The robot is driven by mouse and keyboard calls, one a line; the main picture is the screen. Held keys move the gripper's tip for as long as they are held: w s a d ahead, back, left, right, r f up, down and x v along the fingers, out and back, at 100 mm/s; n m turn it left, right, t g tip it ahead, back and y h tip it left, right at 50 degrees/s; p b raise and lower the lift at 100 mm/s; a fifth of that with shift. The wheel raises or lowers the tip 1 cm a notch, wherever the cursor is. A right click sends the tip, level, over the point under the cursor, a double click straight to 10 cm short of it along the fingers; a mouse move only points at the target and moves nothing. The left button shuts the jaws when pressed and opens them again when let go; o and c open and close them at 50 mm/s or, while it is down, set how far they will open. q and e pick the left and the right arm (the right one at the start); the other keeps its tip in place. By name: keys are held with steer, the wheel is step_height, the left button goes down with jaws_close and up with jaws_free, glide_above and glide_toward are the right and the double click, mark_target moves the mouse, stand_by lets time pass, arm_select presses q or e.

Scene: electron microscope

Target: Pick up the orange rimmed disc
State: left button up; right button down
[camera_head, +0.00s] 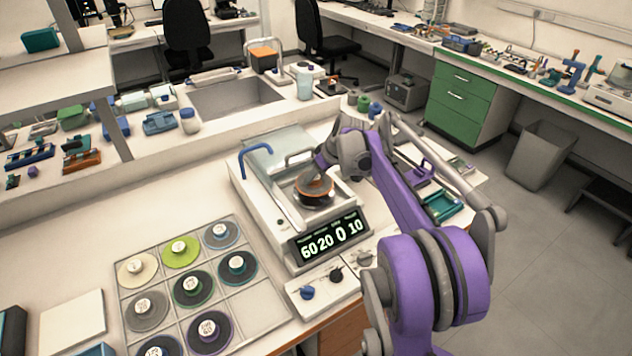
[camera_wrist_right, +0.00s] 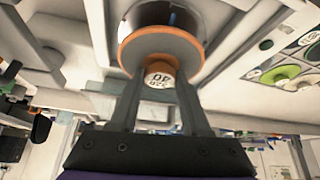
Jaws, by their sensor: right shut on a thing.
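The orange rimmed disc (camera_head: 316,186) is at the round silver seat of the white benchtop machine (camera_head: 283,235). In the right wrist view the disc (camera_wrist_right: 135,45) shows its grey face, orange rim and labelled orange knob (camera_wrist_right: 160,78). My right gripper (camera_head: 313,176) reaches down to it from above, its two fingers shut on the knob. The fingers also show in the right wrist view (camera_wrist_right: 160,85). I cannot tell whether the disc touches the seat or is just above it. My left gripper is not in view.
A gridded tray (camera_head: 255,312) with several coloured discs lies left of the machine. The machine has a lit number display (camera_head: 331,238), a blue hooked handle (camera_head: 256,150) and a knob panel (camera_head: 322,290) in front. A sink (camera_head: 237,97) is behind.

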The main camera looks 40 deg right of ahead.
step_height(320, 180, up, 15)
steer(key=p, duration=0.2)
steer(key=shift+f, duration=0.1)
stand_by(0.6)
